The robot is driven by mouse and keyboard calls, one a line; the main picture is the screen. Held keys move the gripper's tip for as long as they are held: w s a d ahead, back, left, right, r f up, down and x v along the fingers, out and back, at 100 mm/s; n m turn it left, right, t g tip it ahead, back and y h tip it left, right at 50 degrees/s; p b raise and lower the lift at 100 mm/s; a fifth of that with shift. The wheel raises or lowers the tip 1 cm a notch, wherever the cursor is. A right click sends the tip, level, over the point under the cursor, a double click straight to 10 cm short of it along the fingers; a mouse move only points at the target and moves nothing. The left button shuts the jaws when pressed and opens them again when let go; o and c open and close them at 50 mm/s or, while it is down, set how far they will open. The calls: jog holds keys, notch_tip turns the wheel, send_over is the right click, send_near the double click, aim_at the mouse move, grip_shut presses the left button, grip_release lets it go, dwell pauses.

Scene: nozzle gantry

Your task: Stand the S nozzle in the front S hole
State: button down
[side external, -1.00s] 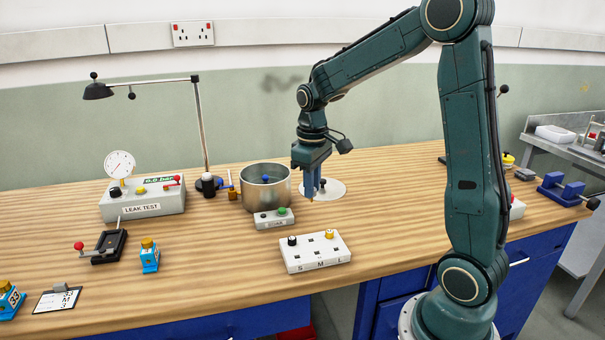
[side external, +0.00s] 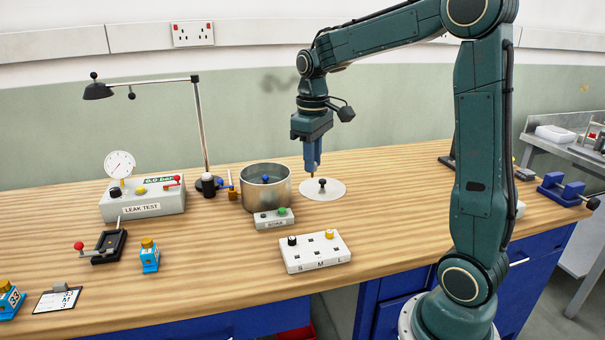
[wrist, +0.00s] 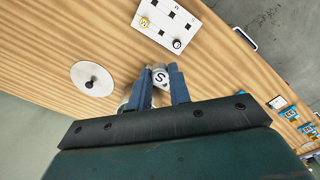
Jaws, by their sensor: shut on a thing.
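My gripper (side external: 312,166) is shut on the S nozzle (wrist: 159,76), whose white cap marked S shows between the blue fingers in the wrist view. In the side view only its small brass-coloured tip (side external: 311,172) shows below the fingers. The white rack (side external: 320,264) marked S, M, L stands nearer the camera, apart from my gripper. A black-topped piece (side external: 292,240) stands in its back row above S, and a yellow-topped one (side external: 330,233) above L. The front row looks empty.
A metal pot (side external: 262,197) with a blue-topped piece inside stands left of my gripper. A white disc (side external: 335,192) with a black knob lies below it. A small box (side external: 270,222) with a green button stands between pot and rack. The bench right of the rack is clear.

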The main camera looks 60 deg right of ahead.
jog(key=a+f, duration=0.7)
jog(key=f, duration=0.5)
jog(key=shift+f, duration=0.3)
jog(key=shift+f, duration=2.2)
jog(key=shift+f, duration=1.5)
dwell(0.9)
jog(key=c, duration=1.2)
grip_release()
